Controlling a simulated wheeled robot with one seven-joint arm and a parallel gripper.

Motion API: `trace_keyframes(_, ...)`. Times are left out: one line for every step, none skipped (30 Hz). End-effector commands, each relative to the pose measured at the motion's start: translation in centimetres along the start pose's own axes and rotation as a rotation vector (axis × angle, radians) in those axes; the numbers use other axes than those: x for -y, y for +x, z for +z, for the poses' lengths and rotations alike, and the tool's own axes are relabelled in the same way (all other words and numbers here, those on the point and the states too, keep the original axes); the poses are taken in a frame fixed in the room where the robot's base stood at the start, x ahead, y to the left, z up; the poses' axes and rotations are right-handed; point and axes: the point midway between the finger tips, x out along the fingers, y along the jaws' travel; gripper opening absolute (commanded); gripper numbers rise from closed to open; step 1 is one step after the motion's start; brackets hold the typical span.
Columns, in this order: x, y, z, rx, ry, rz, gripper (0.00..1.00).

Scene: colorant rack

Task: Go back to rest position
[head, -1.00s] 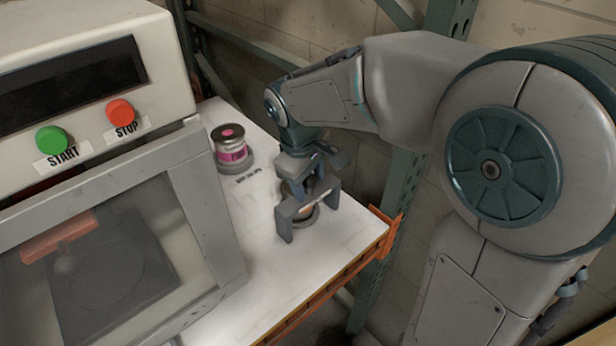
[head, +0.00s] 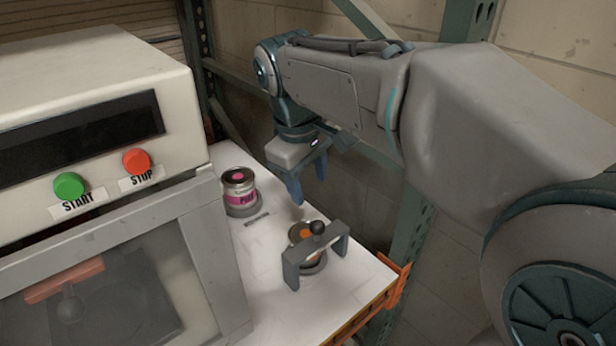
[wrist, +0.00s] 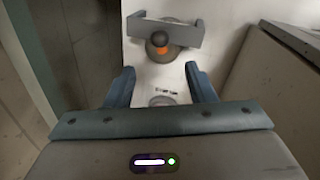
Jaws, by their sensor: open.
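My gripper (head: 310,184) is open and empty. In the head view it hangs above the white shelf, up and behind a can with an orange mark (head: 299,233). A can with a pink label (head: 240,194) stands upright on the shelf, left of my gripper.
A machine (head: 90,110) with a green START button (head: 69,186) and a red STOP button (head: 136,161) fills the left. Green rack posts (head: 410,215) stand behind and right of the shelf (head: 262,262). An orange beam (head: 390,290) edges the shelf's front right.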

Motion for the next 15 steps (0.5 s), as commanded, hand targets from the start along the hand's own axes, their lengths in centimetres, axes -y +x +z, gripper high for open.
trace_keyframes(0.0,-0.1,0.0,0.000,0.000,0.000,0.50)
trace_keyframes(0.0,-0.1,0.0,0.000,0.000,0.000,0.50)
trace_keyframes(0.0,0.0,0.0,0.000,0.000,0.000,0.50)
trace_keyframes(0.0,0.0,0.0,0.000,0.000,0.000,0.50)
trace_keyframes(0.0,0.0,0.0,0.000,0.000,0.000,0.50)
trace_keyframes(0.0,0.0,0.0,0.000,0.000,0.000,0.50)
trace_keyframes(0.0,0.0,0.0,0.000,0.000,0.000,0.50)
trace_keyframes(0.0,0.0,0.1,0.000,0.002,0.000,0.50)
trace_keyframes(0.0,0.1,0.2,0.000,0.009,0.001,0.50)
trace_keyframes(-0.1,0.2,0.5,-0.001,0.018,0.002,0.50)
trace_keyframes(-0.1,0.4,0.9,-0.002,0.033,0.003,0.50)
trace_keyframes(-0.1,0.8,1.5,-0.002,0.060,0.003,0.50)
trace_keyframes(-0.2,1.1,2.2,-0.006,0.087,0.005,0.50)
trace_keyframes(-0.3,1.5,3.0,-0.008,0.119,0.006,0.50)
trace_keyframes(-0.3,2.1,4.2,-0.013,0.169,0.008,0.50)
